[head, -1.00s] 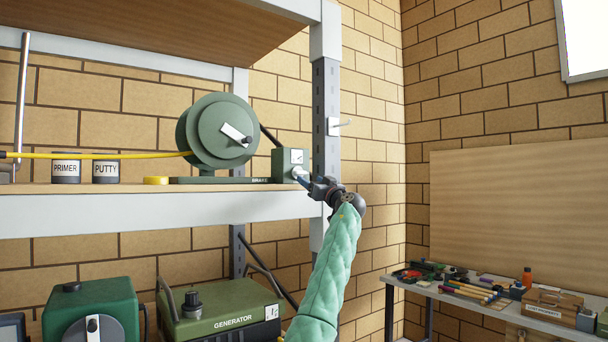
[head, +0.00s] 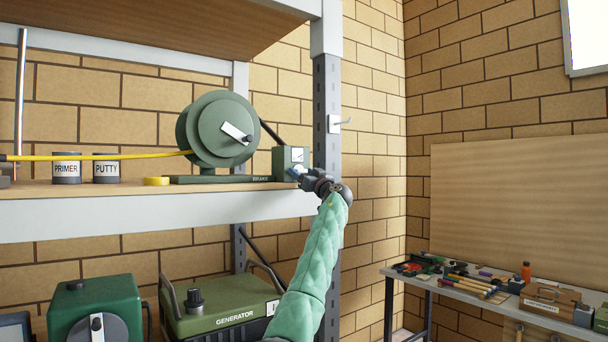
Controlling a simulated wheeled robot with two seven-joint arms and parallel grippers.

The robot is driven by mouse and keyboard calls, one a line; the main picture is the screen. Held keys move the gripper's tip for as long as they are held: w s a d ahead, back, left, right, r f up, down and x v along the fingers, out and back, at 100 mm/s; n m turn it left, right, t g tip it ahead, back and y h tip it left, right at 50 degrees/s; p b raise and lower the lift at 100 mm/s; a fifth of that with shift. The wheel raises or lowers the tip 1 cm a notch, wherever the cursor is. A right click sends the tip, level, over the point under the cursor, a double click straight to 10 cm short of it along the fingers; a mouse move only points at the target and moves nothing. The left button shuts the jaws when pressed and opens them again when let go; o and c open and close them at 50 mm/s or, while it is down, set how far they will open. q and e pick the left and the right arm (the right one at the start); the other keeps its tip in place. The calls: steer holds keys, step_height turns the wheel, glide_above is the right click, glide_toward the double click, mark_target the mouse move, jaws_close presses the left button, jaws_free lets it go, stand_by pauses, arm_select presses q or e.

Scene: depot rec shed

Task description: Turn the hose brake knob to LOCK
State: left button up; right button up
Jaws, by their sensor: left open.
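The green hose reel (head: 218,130) stands on the upper shelf, with a yellow hose running left from it. The brake box (head: 283,160) is a small green box at the right end of the reel's base, labelled BRAKE on the base. It has a pale plate with a dial-like mark on its face. My left gripper (head: 297,173) is at the lower front of this box, its fingers open around or right beside the knob. The fingers cover the knob, so its setting cannot be read. My right gripper is out of view.
The shelf's front rail (head: 150,211) runs below my left gripper, and the grey upright (head: 327,120) stands just right of it. Primer (head: 66,168) and putty (head: 106,168) tins and a yellow roll (head: 156,181) sit left. A generator (head: 222,308) is below. A workbench with tools (head: 480,285) stands right.

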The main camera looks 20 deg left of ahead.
arm_select(q)
steer(key=c, duration=1)
